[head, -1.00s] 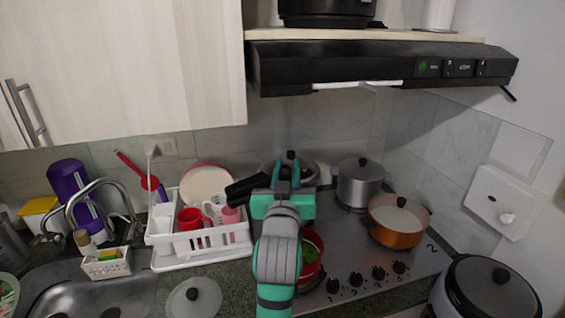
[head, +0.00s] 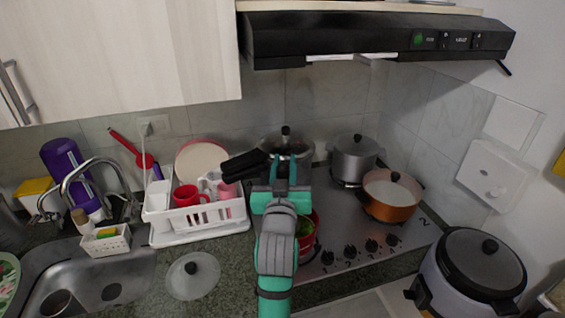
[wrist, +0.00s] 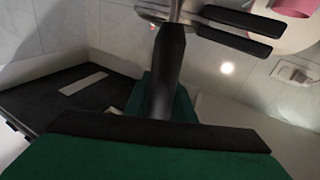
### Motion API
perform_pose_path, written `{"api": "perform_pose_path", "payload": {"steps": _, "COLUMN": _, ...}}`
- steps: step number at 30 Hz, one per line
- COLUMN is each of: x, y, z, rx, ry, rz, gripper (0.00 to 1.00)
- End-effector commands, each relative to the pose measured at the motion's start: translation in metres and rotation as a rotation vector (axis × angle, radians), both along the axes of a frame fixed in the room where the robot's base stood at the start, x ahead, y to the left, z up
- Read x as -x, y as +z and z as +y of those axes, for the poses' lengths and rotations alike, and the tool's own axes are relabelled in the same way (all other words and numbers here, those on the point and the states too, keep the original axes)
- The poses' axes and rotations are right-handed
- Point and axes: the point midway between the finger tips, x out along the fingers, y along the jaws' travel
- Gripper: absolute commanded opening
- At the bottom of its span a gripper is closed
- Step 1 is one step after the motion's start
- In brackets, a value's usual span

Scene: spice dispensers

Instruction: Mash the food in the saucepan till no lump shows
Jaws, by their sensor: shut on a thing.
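My gripper (head: 282,162) is in front of the pressure cooker at the back of the hob. It is shut on a black handle (wrist: 168,70), which has a steel part at its far end in the wrist view. The tool's working end is not clear in either view. A red saucepan (head: 316,232) stands on the front of the hob, largely hidden by my arm. A little green food (head: 303,228) shows inside it; I cannot tell how lumpy it is.
The pressure cooker (head: 288,145) has long black handles reaching left. A steel pot (head: 352,162) and orange pan (head: 390,205) stand right. The white dish rack (head: 205,217) is left, a glass lid (head: 193,278) on the counter. The hood (head: 370,40) overhangs.

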Motion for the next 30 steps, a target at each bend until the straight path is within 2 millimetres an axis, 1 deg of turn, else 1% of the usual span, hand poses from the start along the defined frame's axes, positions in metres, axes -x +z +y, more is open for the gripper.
{"api": "perform_pose_path", "payload": {"steps": 3, "x": 0.000, "y": 0.001, "z": -0.006, "rx": -0.001, "ry": -0.009, "rz": -0.002, "gripper": 0.00}}
{"api": "perform_pose_path", "payload": {"steps": 8, "x": 0.001, "y": 0.001, "z": -0.006, "rx": -0.001, "ry": -0.008, "rz": -0.002, "gripper": 0.00}}
{"api": "perform_pose_path", "payload": {"steps": 18, "x": 0.019, "y": 0.000, "z": -0.003, "rx": -0.001, "ry": 0.004, "rz": -0.001, "gripper": 0.00}}
{"api": "perform_pose_path", "payload": {"steps": 25, "x": 0.018, "y": 0.000, "z": -0.003, "rx": 0.000, "ry": 0.005, "rz": -0.001, "gripper": 0.00}}
{"api": "perform_pose_path", "payload": {"steps": 30, "x": 0.018, "y": -0.008, "z": -0.004, "rx": 0.000, "ry": 0.003, "rz": 0.001, "gripper": 0.00}}
